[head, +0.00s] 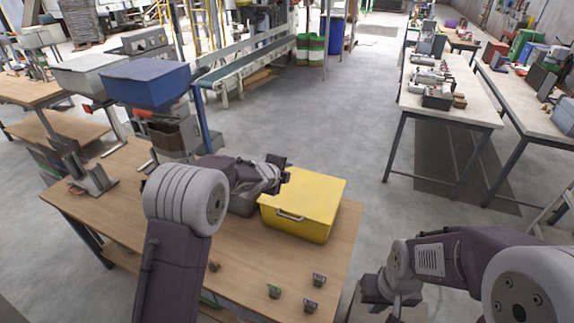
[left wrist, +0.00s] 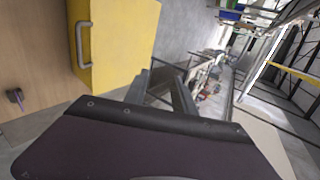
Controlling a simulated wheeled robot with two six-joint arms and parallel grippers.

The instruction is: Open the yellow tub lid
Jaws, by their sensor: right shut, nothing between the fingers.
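The yellow tub (head: 296,226) stands on the wooden table near its right edge, with a grey handle (head: 290,215) on its front wall. Its flat yellow lid (head: 310,192) lies closed on top. The tub also shows at the upper left of the left wrist view (left wrist: 120,45), with the handle (left wrist: 82,45). My left gripper (head: 283,168) is above the lid's back left corner; contact cannot be told. In the left wrist view its fingers (left wrist: 162,92) are apart and empty. My right gripper (head: 378,292) is low, right of the table, away from the tub, shut and empty.
Several small dark clips (head: 274,291) lie on the table front (head: 235,265). A blue-topped machine (head: 150,84) stands behind left. The floor behind the tub is clear.

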